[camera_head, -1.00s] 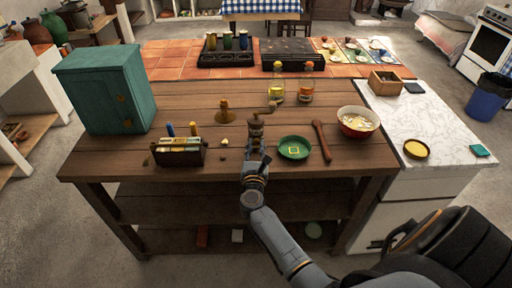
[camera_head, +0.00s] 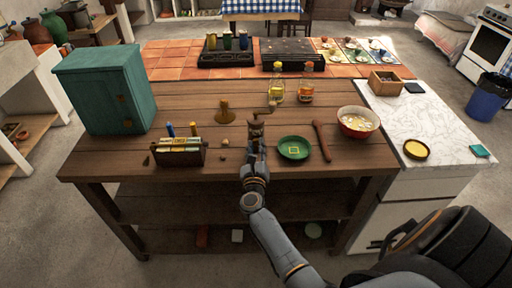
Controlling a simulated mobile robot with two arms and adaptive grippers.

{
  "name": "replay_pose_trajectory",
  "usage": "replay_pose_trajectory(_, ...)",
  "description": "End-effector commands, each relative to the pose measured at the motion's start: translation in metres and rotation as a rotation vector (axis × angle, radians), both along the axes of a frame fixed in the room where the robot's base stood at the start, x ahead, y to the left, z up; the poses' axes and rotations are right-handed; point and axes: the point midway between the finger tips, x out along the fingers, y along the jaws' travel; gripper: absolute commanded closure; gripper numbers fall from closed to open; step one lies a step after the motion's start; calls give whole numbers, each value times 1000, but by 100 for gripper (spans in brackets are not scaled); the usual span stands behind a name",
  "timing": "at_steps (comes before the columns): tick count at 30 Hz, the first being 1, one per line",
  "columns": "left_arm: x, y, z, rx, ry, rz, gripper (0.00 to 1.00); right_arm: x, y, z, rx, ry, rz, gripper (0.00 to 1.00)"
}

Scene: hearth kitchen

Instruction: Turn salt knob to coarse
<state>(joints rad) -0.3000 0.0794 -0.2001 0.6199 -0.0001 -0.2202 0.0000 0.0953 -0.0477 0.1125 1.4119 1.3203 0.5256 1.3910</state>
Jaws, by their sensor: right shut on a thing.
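A wooden salt mill (camera_head: 257,125) with a crank handle on top stands upright near the front middle of the wooden table. My right gripper (camera_head: 257,147) reaches in from the front and is shut on the lower part of the mill. The gripper and wrist hide the mill's base, and the knob and its marks are too small to make out. My left gripper is not in view.
A green plate (camera_head: 295,148) and a brown wooden pin (camera_head: 322,140) lie just right of the gripper. A box of cards (camera_head: 179,152) stands to the left. A brown bell-shaped thing (camera_head: 225,112) and two bottles (camera_head: 277,91) stand behind. Bare wood (camera_head: 180,105) lies back left.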

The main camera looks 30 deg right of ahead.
Motion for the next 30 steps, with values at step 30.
replay_pose_trajectory(30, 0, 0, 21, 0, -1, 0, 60, -1, -1, -1, -767, 472, 2, 100)
